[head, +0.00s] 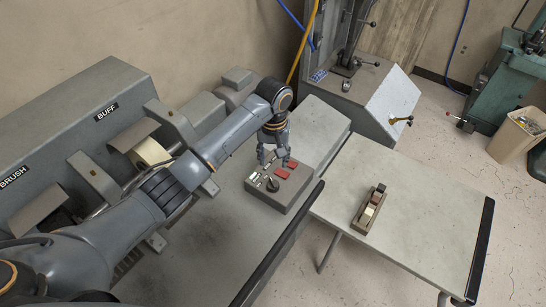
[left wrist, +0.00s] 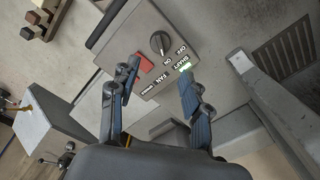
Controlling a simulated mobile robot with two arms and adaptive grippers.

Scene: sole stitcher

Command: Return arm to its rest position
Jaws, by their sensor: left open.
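My left arm (head: 205,160) reaches in from the left across the grey bench in the head view. My left gripper (head: 274,161) is open and points down at the far edge of a grey control box. The control box (head: 300,190) carries red buttons, a black rotary knob and small lit labels. In the left wrist view my left gripper (left wrist: 160,85) has its two fingers apart with nothing between them. The black knob (left wrist: 160,42) and a red button (left wrist: 142,62) lie beyond the fingertips. Whether a finger touches the box cannot be told. My right gripper is not in view.
A grey buffing machine (head: 75,130) with BUFF and BRUSH labels stands along the wall beside my arm. A side table (head: 420,220) at the right holds a small wooden tray (head: 362,222) of blocks. A grey machine (head: 385,105) stands behind. The table's right part is clear.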

